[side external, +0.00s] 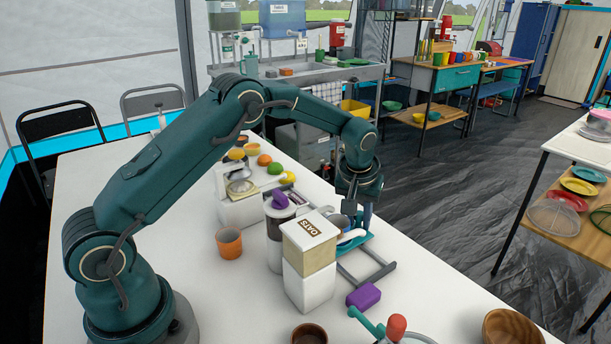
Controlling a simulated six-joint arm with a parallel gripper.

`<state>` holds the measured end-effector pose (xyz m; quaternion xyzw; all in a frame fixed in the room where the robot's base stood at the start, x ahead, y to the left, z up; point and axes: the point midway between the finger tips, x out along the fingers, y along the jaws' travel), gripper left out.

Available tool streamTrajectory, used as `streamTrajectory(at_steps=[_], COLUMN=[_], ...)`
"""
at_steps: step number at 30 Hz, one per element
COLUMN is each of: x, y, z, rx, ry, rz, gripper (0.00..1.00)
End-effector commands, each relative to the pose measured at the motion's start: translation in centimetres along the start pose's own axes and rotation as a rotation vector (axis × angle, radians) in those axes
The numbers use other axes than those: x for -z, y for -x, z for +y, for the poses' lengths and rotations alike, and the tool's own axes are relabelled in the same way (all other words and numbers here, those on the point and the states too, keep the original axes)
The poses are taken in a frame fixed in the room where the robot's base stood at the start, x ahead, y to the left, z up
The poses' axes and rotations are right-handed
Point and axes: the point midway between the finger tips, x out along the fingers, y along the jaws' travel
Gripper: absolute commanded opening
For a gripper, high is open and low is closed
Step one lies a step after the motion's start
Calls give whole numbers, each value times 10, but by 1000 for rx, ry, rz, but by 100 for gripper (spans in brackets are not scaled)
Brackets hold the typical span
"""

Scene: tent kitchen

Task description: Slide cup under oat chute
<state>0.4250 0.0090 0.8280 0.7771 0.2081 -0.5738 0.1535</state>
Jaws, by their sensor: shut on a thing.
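The oat dispenser (308,258), a pale box with an OATS label, stands on the white table right of centre. A white and blue cup (350,237) shows partly behind its right side, over a teal plate (358,246). My gripper (357,213) points down just behind the dispenser's right side and is shut on the cup. The dispenser hides much of the cup and the exact grip. The chute cannot be made out from this side, nor whether the cup is under it.
A grey rail frame (378,274) extends right of the dispenser, with a purple block (363,296) in front. A purple-topped canister (279,225) stands close left, an orange cup (229,243) farther left. A brown bowl (309,334) and wooden bowl (511,328) sit at the front.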

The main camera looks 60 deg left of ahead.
Motion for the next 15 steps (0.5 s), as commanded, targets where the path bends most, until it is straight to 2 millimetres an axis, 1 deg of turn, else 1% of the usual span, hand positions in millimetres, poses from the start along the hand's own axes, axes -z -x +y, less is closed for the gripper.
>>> streamTrajectory(at_steps=[1,15], x=[-1,-18], y=[1,6], z=[5,36], rx=[-3,-3], ry=[-2,-1], rz=[3,4], gripper=[0,0])
